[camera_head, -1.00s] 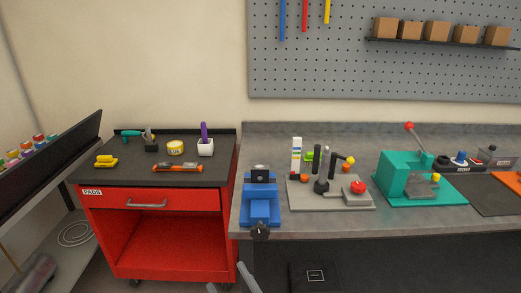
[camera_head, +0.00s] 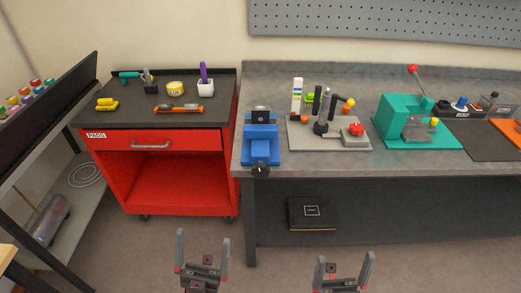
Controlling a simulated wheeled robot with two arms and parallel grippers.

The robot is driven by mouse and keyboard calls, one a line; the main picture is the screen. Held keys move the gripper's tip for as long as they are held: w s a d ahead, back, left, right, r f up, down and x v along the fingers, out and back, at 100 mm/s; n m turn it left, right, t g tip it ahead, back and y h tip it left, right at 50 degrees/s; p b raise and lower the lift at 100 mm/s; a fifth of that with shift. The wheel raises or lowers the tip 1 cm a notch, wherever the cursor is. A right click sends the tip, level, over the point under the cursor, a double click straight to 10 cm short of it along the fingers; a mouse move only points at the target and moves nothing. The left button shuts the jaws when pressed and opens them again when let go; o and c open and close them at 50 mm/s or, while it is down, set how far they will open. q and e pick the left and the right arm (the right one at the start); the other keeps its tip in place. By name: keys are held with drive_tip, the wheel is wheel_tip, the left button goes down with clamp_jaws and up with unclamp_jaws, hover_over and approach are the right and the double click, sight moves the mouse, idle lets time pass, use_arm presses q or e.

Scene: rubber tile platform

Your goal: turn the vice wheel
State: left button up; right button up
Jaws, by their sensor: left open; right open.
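The blue vice (camera_head: 261,144) stands at the left front of the grey workbench (camera_head: 395,165). Its dark vice wheel (camera_head: 260,170) sticks out over the front edge of the bench. My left gripper (camera_head: 203,250) is open and empty, low in front of the bench and to the left of the wheel. My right gripper (camera_head: 344,272) is open and empty, lower and to the right of the wheel. Both are apart from the vice.
A red cart (camera_head: 165,172) with small tools on top stands left of the bench. A grey fixture plate (camera_head: 300,142) and a teal press (camera_head: 402,120) are right of the vice. A black case (camera_head: 312,213) lies under the bench. The floor in front is clear.

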use_arm(q)
drive_tip(key=w+d+f+m+g+h+b, duration=0.1)
drive_tip(key=w+d+g, duration=0.3)
drive_tip(key=d, duration=0.3)
drive_tip(key=w+d+f+m+g+h+b, duration=0.1)
drive_tip(key=w+d+f+g, duration=0.1)
drive_tip(key=w+d+g, duration=0.35)
drive_tip(key=n+g+y+b, duration=0.1)
drive_tip(key=n+y+b, duration=1.05)
drive_tip(key=y, duration=0.55)
approach(261, 172)
drive_tip(key=shift+m, duration=0.35)
drive_tip(key=w, duration=1.1)
drive_tip(key=shift+w+a+r+b, duration=0.1)
drive_tip(key=shift+w+b, duration=0.15)
drive_tip(key=shift+b, duration=0.15)
drive_tip(key=c, duration=1.4)
drive_tip(key=shift+o, duration=0.2)
